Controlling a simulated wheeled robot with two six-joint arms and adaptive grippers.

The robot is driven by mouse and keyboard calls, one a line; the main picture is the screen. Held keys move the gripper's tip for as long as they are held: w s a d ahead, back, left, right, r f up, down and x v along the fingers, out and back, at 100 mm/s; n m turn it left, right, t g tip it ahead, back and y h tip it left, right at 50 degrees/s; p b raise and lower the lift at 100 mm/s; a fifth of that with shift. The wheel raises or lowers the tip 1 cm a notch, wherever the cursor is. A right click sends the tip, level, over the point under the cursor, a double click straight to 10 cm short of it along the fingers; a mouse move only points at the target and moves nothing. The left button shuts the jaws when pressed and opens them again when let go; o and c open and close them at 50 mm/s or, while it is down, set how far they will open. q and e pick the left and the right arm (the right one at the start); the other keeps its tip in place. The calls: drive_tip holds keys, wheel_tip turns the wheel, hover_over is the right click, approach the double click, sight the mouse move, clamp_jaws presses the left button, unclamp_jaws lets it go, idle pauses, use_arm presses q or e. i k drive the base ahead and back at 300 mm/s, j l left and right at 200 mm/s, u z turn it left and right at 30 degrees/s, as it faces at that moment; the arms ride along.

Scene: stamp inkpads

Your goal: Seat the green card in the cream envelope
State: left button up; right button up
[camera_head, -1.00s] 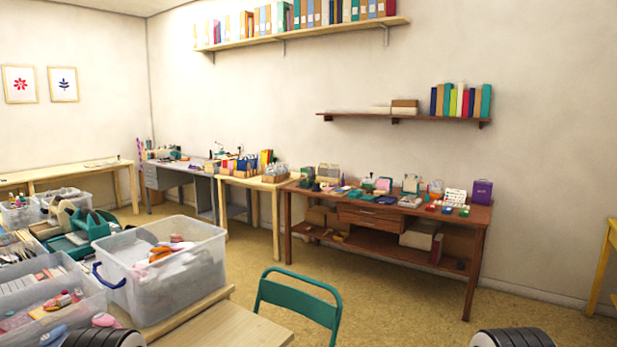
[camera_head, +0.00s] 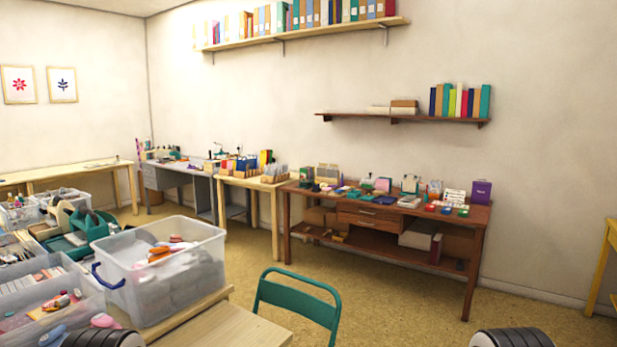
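I cannot make out the green card or the cream envelope for certain. The brown wooden desk (camera_head: 465,216) against the back wall holds many small items, including stamps, pads and cards, too small to tell apart at this distance. Only dark ridged parts of my two arms show at the bottom edge, one at the left and one at the right. Neither gripper shows, and I see nothing held.
A clear plastic bin (camera_head: 152,290) stands on a light wooden table (camera_head: 225,333) at near left, among other bins. A green chair (camera_head: 298,297) stands beside that table. Open floor (camera_head: 400,300) lies between the chair and the brown desk. A yellow-legged table (camera_head: 597,268) is at far right.

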sight(321, 172)
drive_tip(key=i+l+z, duration=0.4)
drive_tip(key=i+z, duration=0.15)
drive_tip(key=i, duration=0.2)
drive_tip(key=i+l+z, duration=0.25)
drive_tip(key=i, duration=0.9)
drive_tip(key=i+l+z, duration=0.25)
drive_tip(key=i, duration=0.95)
drive_tip(key=i+j+u, duration=0.15)
drive_tip(key=i+u, duration=0.8)
drive_tip(key=i, duration=0.2)
drive_tip(key=i+l+u, duration=0.3)
drive_tip(key=i+u, duration=0.2)
drive_tip(key=i+j+u, duration=0.1)
drive_tip(key=i, duration=0.35)
drive_tip(key=i+j+u, duration=0.1)
drive_tip(key=i+j, duration=0.2)
drive_tip(key=i, duration=0.15)
drive_tip(key=i+j, duration=0.15)
drive_tip(key=i, duration=0.3)
drive_tip(key=i+j+z, duration=0.25)
drive_tip(key=i+j, duration=0.3)
